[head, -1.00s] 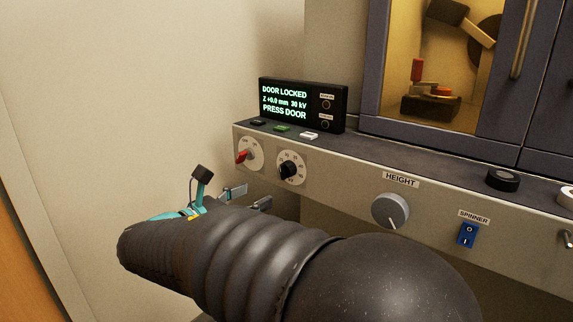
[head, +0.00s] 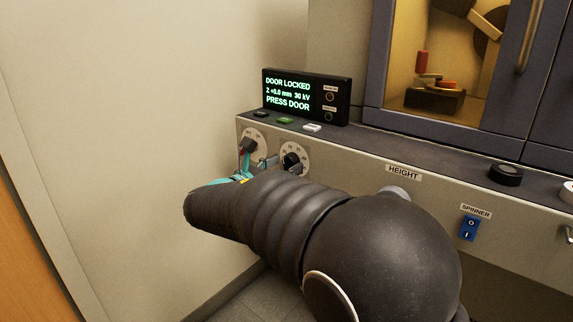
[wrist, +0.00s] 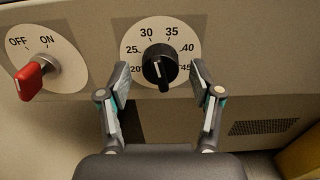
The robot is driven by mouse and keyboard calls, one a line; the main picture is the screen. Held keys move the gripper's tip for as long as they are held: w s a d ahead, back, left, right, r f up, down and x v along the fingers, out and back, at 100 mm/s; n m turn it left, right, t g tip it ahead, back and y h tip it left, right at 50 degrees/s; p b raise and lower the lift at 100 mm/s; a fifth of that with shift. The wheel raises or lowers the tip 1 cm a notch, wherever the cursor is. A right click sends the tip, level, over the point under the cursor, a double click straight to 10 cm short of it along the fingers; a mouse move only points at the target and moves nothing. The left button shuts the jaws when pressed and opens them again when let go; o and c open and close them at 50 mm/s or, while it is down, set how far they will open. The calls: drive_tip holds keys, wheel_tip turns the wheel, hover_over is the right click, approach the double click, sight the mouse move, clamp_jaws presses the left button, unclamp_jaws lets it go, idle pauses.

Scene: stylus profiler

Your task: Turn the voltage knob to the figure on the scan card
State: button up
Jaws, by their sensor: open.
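The voltage knob (wrist: 160,65) is black, on a white dial marked from 20 to 45. It also shows in the head view (head: 291,160). Its pointer direction is hard to read. My gripper (wrist: 160,78) is open, with one finger on each side of the knob's lower part; I cannot tell whether they touch it. In the head view my gripper (head: 262,164) is at the panel, partly hidden by my arm. The display (head: 290,93) reads DOOR LOCKED, Z +0.0 mm, 30 kV, PRESS DOOR. I see no scan card.
A red key switch (wrist: 32,80) marked OFF and ON is left of the knob. The HEIGHT knob (head: 396,193) is mostly behind my arm. A blue SPINNER switch (head: 469,228) is farther right. Small buttons (head: 285,121) sit on the ledge above.

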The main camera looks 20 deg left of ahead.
drive_tip(key=shift+w+d, duration=0.2)
drive_tip(key=shift+w, duration=0.2)
drive_tip(key=c, duration=1.1)
drive_tip(key=shift+c, duration=0.2)
